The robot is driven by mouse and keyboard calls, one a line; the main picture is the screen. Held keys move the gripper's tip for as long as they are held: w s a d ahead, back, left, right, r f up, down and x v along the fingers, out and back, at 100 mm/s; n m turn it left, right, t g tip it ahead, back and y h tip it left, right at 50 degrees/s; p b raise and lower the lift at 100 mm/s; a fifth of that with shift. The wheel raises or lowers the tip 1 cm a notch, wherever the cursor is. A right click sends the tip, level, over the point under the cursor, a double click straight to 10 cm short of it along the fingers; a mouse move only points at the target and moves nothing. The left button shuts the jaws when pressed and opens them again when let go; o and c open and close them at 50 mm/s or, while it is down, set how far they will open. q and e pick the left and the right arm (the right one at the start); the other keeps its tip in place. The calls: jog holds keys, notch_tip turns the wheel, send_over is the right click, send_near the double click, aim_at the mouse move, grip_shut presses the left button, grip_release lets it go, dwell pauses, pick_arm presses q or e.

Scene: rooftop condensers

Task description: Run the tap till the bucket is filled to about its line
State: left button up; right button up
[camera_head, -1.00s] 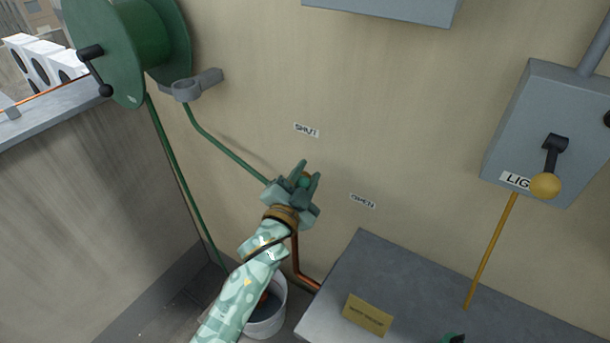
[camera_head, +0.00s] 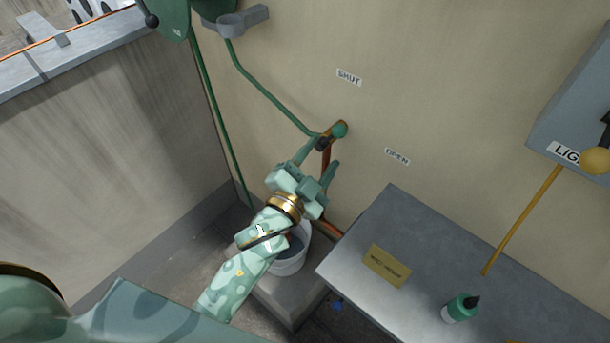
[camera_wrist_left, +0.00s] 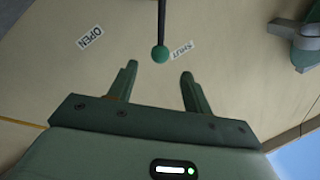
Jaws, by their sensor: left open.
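The tap has a lever with a green ball end (camera_head: 340,130) on the wall. The ball points up and right, between the SHUT label (camera_head: 349,77) and the OPEN label (camera_head: 397,157); in the left wrist view the ball (camera_wrist_left: 160,54) appears beside SHUT. My left gripper (camera_head: 322,157) is open and empty, below the lever and apart from it. The white bucket (camera_head: 292,264) stands below, partly hidden by my left forearm. Its inside looks dark grey; I cannot make out its line or any running water. My right gripper is not in view.
A grey bench (camera_head: 430,235) with a tan plate (camera_head: 387,266) and a green-white bottle (camera_head: 461,308) stands at right. A green hose (camera_head: 215,110) hangs at left by a grey bracket (camera_head: 236,20). A low wall (camera_head: 110,140) bounds the left.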

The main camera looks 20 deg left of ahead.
pick_arm(q)
jog(key=v, duration=0.5)
jog(key=shift+s, duration=0.4)
dwell(7.1)
